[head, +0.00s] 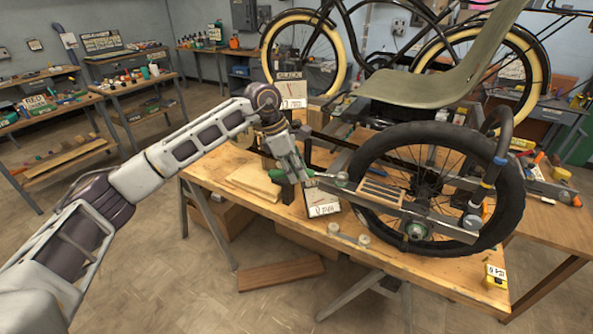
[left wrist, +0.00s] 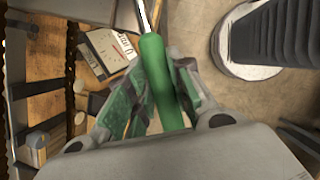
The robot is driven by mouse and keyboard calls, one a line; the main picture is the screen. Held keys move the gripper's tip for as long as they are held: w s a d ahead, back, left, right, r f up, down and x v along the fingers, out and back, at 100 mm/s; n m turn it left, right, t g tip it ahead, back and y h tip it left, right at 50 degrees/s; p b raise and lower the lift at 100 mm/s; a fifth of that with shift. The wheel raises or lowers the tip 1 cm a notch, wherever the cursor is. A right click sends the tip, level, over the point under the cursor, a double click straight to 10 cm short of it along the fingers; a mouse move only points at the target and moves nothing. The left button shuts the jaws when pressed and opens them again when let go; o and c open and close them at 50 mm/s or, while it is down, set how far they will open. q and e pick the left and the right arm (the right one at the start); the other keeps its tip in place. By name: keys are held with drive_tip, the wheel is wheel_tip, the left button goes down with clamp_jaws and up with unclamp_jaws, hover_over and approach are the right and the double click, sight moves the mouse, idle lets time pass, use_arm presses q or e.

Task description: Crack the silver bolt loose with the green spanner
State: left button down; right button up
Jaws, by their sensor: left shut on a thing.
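My left gripper (head: 293,172) is over the left part of the workbench, beside the left end of the trike frame (head: 385,200). In the left wrist view, its fingers (left wrist: 152,105) are shut around the green handle of the spanner (left wrist: 156,70). The spanner's silver shaft runs out past the top edge of that view, so its head is hidden there. In the head view the spanner is mostly hidden by the gripper. I cannot pick out the silver bolt for certain in either view, nor tell whether the spanner touches it. My right gripper is not in view.
The wooden workbench (head: 440,274) carries the frame with its large black wheel (head: 511,205) and olive seat (head: 450,85). A board (head: 280,274) lies on the floor.

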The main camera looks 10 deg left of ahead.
use_arm(q)
drive_tip(key=shift+f+b, duration=0.35)
drive_tip(key=shift+f, duration=0.15)
idle(0.4)
drive_tip(key=c, duration=1.9)
unclamp_jaws()
clamp_jaws()
drive_tip(key=shift+s+d+n+t, duration=0.2)
drive_tip(key=shift+s+n, duration=0.35)
drive_tip(key=shift+s, duration=0.05)
drive_tip(key=shift+s+d+n+t, duration=0.15)
drive_tip(key=shift+s+n+t, duration=0.05)
drive_tip(key=shift+s+n, duration=0.35)
drive_tip(key=shift+s+d+n+t+y, duration=0.2)
drive_tip(key=shift+s+d+n, duration=0.15)
drive_tip(key=shift+s+n, duration=0.25)
drive_tip(key=shift+s+d+n+t+y, duration=0.2)
drive_tip(key=shift+s+d+n, duration=0.15)
drive_tip(key=shift+s+n, duration=0.25)
drive_tip(key=shift+s+d+n, duration=0.45)
drive_tip(key=shift+s+n, duration=0.15)
drive_tip(key=shift+s+d+n+t, duration=0.3)
drive_tip(key=shift+s+d+n, duration=0.05)
drive_tip(key=shift+n, duration=0.15)
